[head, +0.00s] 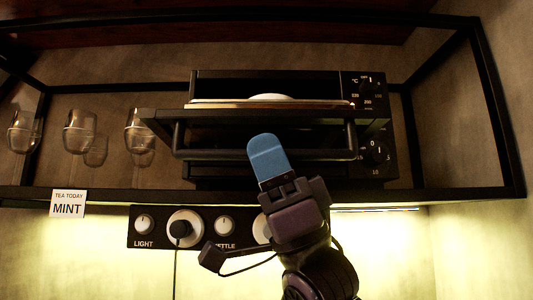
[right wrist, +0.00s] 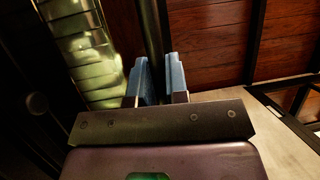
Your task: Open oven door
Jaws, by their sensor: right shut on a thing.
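The black oven (head: 378,130) stands on a shelf, with its dials at the right. Its door (head: 240,117) is partly open, tipped out toward me, and a gap above it shows a rack and a pale rounded thing inside. The dark handle bar (head: 215,154) runs across the door front. My right gripper (head: 266,150), with blue fingers, is at the middle of the handle. In the right wrist view the fingers (right wrist: 160,80) are on either side of the handle bar (right wrist: 154,35), shut on it. My left gripper is not in view.
Several glasses (head: 80,131) stand on the shelf left of the oven. A black shelf frame (head: 490,100) encloses it. Below are a knob panel (head: 143,241) with a plugged-in cord and a sign (head: 68,204) reading "TEA TODAY MINT".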

